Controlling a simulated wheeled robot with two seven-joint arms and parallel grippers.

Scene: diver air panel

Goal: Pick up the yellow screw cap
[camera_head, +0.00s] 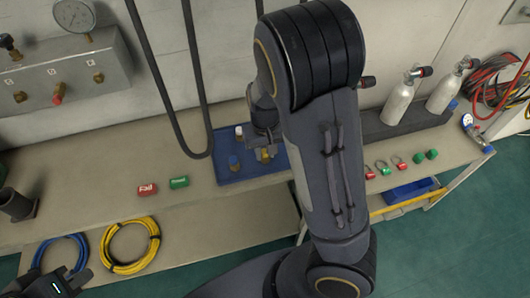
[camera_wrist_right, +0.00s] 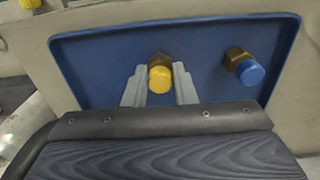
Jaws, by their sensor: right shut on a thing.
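The yellow screw cap (camera_wrist_right: 160,79) sits on a brass fitting (camera_wrist_right: 158,60) in the right wrist view. My right gripper (camera_wrist_right: 160,88) is shut on it, one pale finger on each side. The cap and fitting are over or on the blue tray (camera_wrist_right: 100,60); I cannot tell whether they touch it. In the head view, my right gripper (camera_head: 265,154) is over the right part of the blue tray (camera_head: 257,172), partly hidden by my arm. My left gripper (camera_head: 60,283) is at the lower left corner, cut off by the edge, far from the tray.
A blue-capped brass fitting (camera_wrist_right: 249,72) stands in the tray beside the yellow one. Red (camera_head: 147,190) and green (camera_head: 179,182) pieces lie left of the tray on the bench. Grey cylinders (camera_head: 398,104) stand at the back right. A yellow hose coil (camera_head: 131,268) is below.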

